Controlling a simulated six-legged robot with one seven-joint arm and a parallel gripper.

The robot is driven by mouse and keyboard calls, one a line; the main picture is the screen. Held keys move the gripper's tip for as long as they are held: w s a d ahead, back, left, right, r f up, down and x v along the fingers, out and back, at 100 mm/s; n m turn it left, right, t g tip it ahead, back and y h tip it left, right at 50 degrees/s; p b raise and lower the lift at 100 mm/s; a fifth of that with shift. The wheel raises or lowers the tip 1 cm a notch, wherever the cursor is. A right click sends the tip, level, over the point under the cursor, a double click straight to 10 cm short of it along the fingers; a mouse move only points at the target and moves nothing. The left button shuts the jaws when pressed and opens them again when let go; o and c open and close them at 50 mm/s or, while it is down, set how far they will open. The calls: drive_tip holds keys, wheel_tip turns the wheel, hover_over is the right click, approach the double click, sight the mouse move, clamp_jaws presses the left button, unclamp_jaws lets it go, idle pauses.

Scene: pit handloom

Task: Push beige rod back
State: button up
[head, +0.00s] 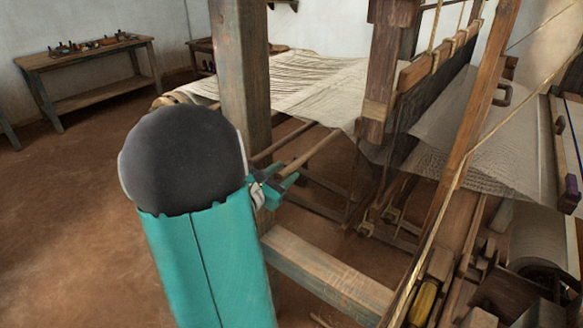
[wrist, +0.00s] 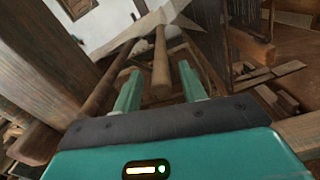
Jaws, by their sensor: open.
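A beige rod (head: 312,151) lies under the cloth of the loom, with its near end close to my gripper (head: 279,183) in the head view. In the wrist view the same rod (wrist: 161,62) runs away from me, with its rounded near end between the two teal fingers of my gripper (wrist: 160,88). The fingers are apart, one on each side of the rod, and a gap shows on both sides. Whether the rod's end touches the palm cannot be told.
A thick wooden post (head: 243,75) stands just left of my gripper. A darker rod (wrist: 108,82) runs left of the beige one. Pale cloth (head: 300,78) stretches above. A lower beam (head: 325,278) crosses in front. A bench (head: 90,65) stands far left, with open floor before it.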

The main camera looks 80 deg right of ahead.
sight(291, 165)
drive_tip(key=shift+x, duration=1.85)
drive_tip(key=shift+s, duration=0.1)
drive_tip(key=shift+c, duration=0.3)
drive_tip(key=shift+a, duration=0.1)
clamp_jaws()
drive_tip(key=shift+w+d, duration=0.4)
drive_tip(key=shift+w, duration=0.45)
drive_tip(key=shift+w+d, duration=0.35)
drive_tip(key=shift+w, duration=0.55)
drive_tip(key=shift+w+d, duration=0.4)
drive_tip(key=shift+w, duration=0.55)
drive_tip(key=shift+o, duration=0.3)
unclamp_jaws()
drive_tip(key=shift+w, duration=0.1)
